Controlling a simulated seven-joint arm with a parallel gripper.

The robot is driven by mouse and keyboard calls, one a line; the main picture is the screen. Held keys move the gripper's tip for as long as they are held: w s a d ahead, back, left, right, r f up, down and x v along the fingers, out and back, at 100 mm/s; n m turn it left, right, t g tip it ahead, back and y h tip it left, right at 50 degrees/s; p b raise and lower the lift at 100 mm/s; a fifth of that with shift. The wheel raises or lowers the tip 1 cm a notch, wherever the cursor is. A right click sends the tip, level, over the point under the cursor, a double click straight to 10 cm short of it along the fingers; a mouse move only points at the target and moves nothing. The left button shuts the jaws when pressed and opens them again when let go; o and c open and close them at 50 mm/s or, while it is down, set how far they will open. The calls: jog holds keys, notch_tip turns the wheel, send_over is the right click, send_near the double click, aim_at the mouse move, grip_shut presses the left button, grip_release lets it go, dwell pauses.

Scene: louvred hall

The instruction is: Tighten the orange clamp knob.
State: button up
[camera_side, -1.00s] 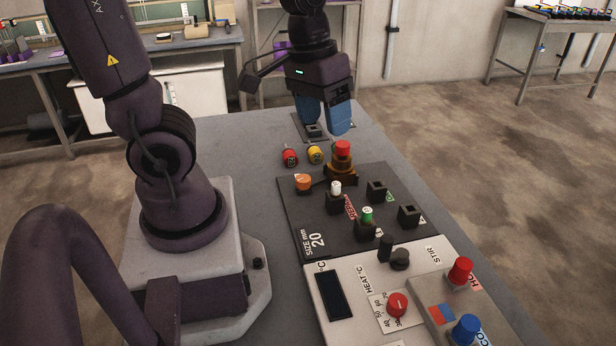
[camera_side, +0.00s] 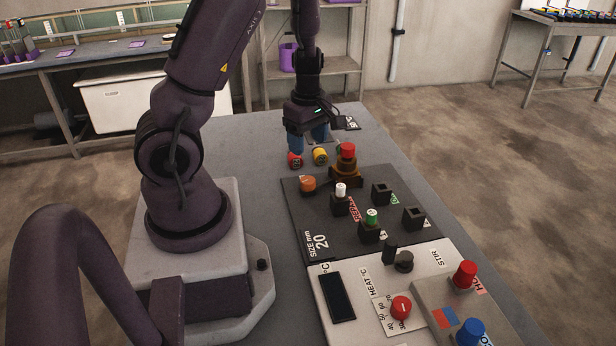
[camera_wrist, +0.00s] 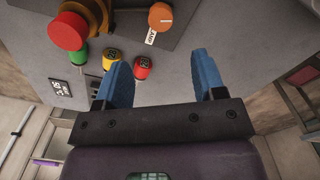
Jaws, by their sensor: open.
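The orange clamp knob (camera_side: 307,184) sits at the left far corner of the dark board. In the wrist view the orange knob (camera_wrist: 161,17) shows at the top, with a pale line on its face and a white label beside it. My gripper (camera_side: 308,144) is beyond the board, near the red and yellow pegs and apart from the knob. In the wrist view my gripper (camera_wrist: 161,75) has its blue fingers spread wide with nothing between the tips. The knob lies ahead of the fingers, between their lines.
A red peg (camera_side: 295,160) and a yellow peg (camera_side: 320,157) stand near the fingers. A red-topped brown fixture (camera_side: 346,165) is right of the knob. White and green pegs stand in black holders (camera_side: 368,233). A control panel (camera_side: 330,265) lies nearer the camera.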

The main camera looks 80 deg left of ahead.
aim_at(308, 180)
notch_tip(308, 180, down, 10)
jog(key=shift+f, duration=0.2)
